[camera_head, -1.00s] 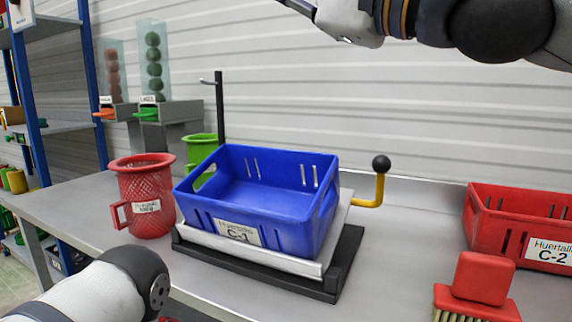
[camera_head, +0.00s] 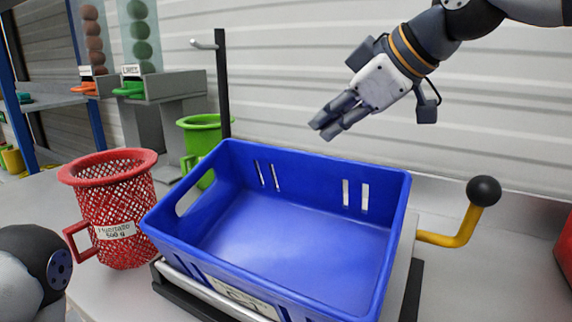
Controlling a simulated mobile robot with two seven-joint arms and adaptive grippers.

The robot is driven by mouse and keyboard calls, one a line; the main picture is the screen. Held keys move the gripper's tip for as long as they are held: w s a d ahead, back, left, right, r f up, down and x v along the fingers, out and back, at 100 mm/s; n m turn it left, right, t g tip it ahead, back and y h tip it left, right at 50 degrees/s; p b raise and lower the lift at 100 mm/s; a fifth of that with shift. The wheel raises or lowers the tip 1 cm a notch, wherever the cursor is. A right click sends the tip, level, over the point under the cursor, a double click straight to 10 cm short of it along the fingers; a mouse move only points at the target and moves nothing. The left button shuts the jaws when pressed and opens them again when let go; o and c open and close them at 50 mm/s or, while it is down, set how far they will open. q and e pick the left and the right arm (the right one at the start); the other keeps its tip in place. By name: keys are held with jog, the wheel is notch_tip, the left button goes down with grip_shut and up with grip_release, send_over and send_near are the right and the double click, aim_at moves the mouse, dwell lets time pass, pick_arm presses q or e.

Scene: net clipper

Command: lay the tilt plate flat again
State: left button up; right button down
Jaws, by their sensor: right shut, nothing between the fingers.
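The tilt plate (camera_head: 401,262) is a pale metal plate under an empty blue crate (camera_head: 290,235). Its front lip shows below the crate, and most of it is hidden. It rests over a black base (camera_head: 412,290); it seems to slope down toward the front, but the angle is hard to judge. A yellow lever (camera_head: 455,238) with a black ball knob (camera_head: 484,191) sticks out at the right of the plate. My right gripper (camera_head: 325,128) is shut and empty, in the air above the crate's back rim, pointing down-left. My left gripper is out of view.
A red mesh mug (camera_head: 118,215) stands left of the crate. A green mug (camera_head: 203,140) and a black post with a hook (camera_head: 222,85) are behind it. Dispensers with tubes (camera_head: 138,45) stand at back left. A red crate (camera_head: 565,245) is cut off at the right edge.

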jog(key=x, duration=1)
jog(key=shift+w+d+f, duration=0.1)
jog(key=shift+w+f, duration=0.1)
jog(key=shift+f, duration=0.1)
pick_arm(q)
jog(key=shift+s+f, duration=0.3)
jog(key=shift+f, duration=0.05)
pick_arm(e)
jog(key=shift+w+d+f, duration=0.1)
jog(key=shift+w+f, duration=0.1)
jog(key=shift+f, duration=0.4)
jog(key=shift+w+d+f, duration=0.1)
jog(key=shift+w+f, duration=0.1)
jog(key=shift+f, duration=0.35)
jog(key=shift+w+d+f, duration=0.1)
jog(key=shift+w+f, duration=0.1)
jog(key=shift+f, duration=0.4)
